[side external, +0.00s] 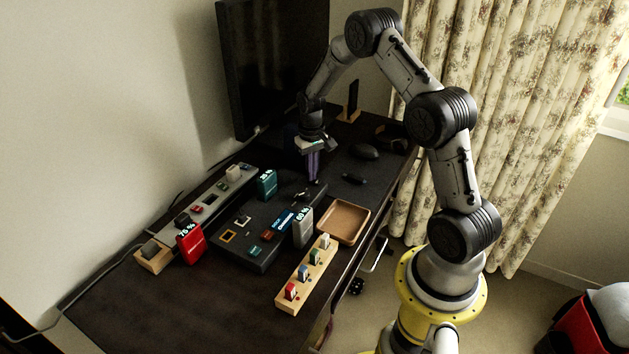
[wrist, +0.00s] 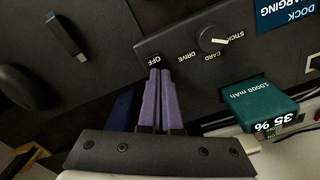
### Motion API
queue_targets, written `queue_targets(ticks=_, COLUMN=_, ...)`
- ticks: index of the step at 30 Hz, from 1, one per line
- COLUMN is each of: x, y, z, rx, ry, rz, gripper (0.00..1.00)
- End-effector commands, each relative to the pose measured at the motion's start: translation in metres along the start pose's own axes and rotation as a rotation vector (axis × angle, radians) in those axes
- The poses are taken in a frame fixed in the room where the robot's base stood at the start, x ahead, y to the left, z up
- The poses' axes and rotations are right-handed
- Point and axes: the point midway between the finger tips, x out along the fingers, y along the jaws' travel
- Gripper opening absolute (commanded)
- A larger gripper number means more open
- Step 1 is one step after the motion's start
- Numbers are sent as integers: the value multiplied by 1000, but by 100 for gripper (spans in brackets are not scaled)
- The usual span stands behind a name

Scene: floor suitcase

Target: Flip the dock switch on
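The dark dock (side external: 240,221) lies on the desk; part of it shows upside down in the wrist view (wrist: 185,45). Its round knob (wrist: 213,39) has a white pointer towards the STICK label, with CARD and DRIVE labels beside it. An OFF label (wrist: 159,60) sits near the dock's edge; no switch is clearly visible there, and the fingers may hide it. The dock display (wrist: 288,12) reads DOCK CHARGING. My gripper (wrist: 160,73) has its purple fingers together, with nothing seen between them. The tips are right beside the OFF label; contact cannot be told. In the side view my gripper (side external: 313,182) points down at the dock's far end.
A teal 35 % power pack (wrist: 262,104) stands close to my fingers. A grey pack (side external: 303,228), a red pack (side external: 190,243), a wooden strip (side external: 300,285) with several sticks and a brown tray (side external: 344,221) surround the dock. A monitor (side external: 272,65) stands behind.

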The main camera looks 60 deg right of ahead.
Motion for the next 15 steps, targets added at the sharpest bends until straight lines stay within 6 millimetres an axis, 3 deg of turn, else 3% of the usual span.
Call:
queue_targets(ticks=5, x=1, y=0, z=1, rx=0, ry=-3, rz=0, gripper=0)
queue_targets(ticks=15, x=-24, y=0, z=0, rx=0, ry=-1, rz=0, gripper=0)
